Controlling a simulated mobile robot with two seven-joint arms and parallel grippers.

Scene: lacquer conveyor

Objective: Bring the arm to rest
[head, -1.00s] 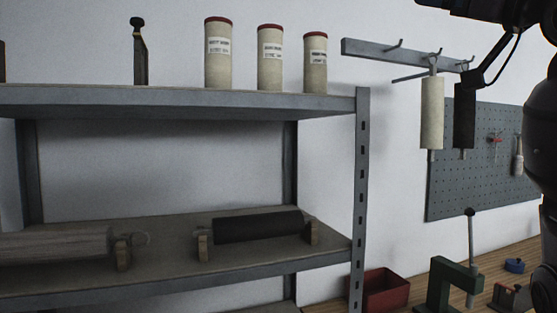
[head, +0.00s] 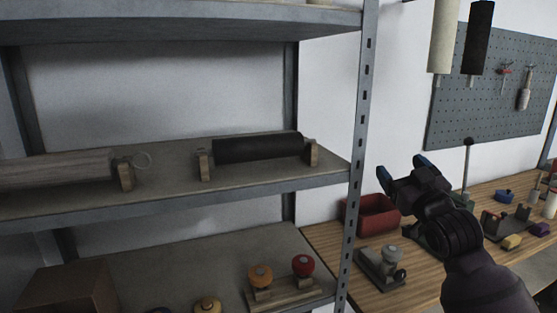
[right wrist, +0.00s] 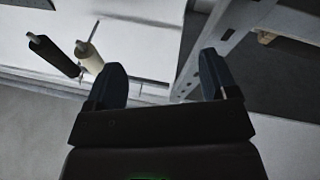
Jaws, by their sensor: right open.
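My right gripper (head: 401,169) is in the head view at the right, in front of the wooden bench and just right of the shelf post. Its blue-tipped jaws point up and to the left. In the right wrist view my right gripper (right wrist: 161,84) shows its two fingers wide apart with nothing between them. A pale roller (head: 444,38) and a black roller (head: 479,38) hang on the wall above. They also show at the left of the right wrist view. My left gripper is out of view.
A grey shelf unit (head: 362,130) fills the left, holding a black roller on wooden cradles (head: 258,147) and knobbed parts below. The bench (head: 325,240) carries a red bin (head: 372,217), a clamp-like tool (head: 380,266) and small coloured pieces. A pegboard (head: 500,90) hangs behind.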

